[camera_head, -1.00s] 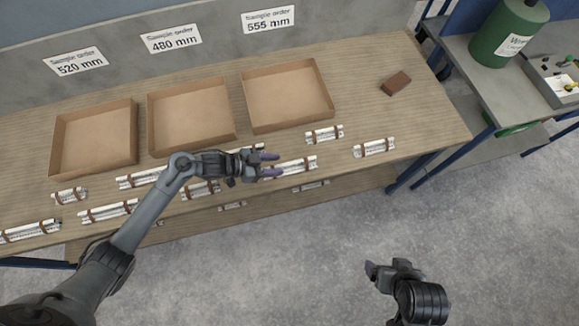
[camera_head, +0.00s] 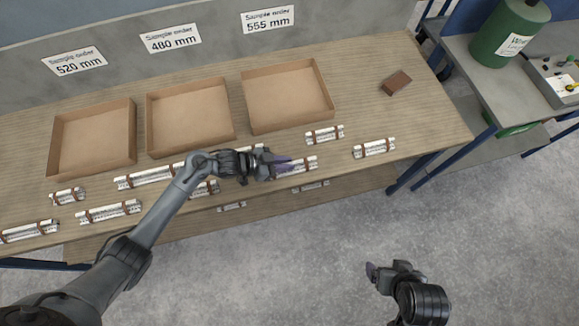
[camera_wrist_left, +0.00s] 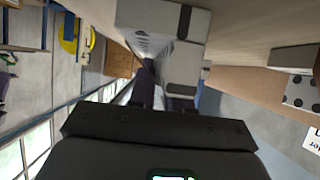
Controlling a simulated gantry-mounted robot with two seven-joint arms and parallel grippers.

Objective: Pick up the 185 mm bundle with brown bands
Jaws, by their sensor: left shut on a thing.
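My left gripper (camera_head: 284,165) is shut on a white bundle with brown bands (camera_head: 304,165) near the front edge of the table. The gripper hides the bundle's left part. In the left wrist view the fingers (camera_wrist_left: 165,92) meet a pale bundle with dark bands (camera_wrist_left: 163,45); its far end is hidden. I cannot read its length. I cannot tell whether the bundle is clear of the table. My right gripper (camera_head: 372,271) hangs over the floor, away from the table; its fingers are too small to judge.
Other banded bundles lie on the table, including ones at the right (camera_head: 374,148), behind (camera_head: 324,134) and left (camera_head: 110,211). Three open cardboard trays (camera_head: 240,103) stand at the back under order signs. A brown block (camera_head: 396,83) lies at the right.

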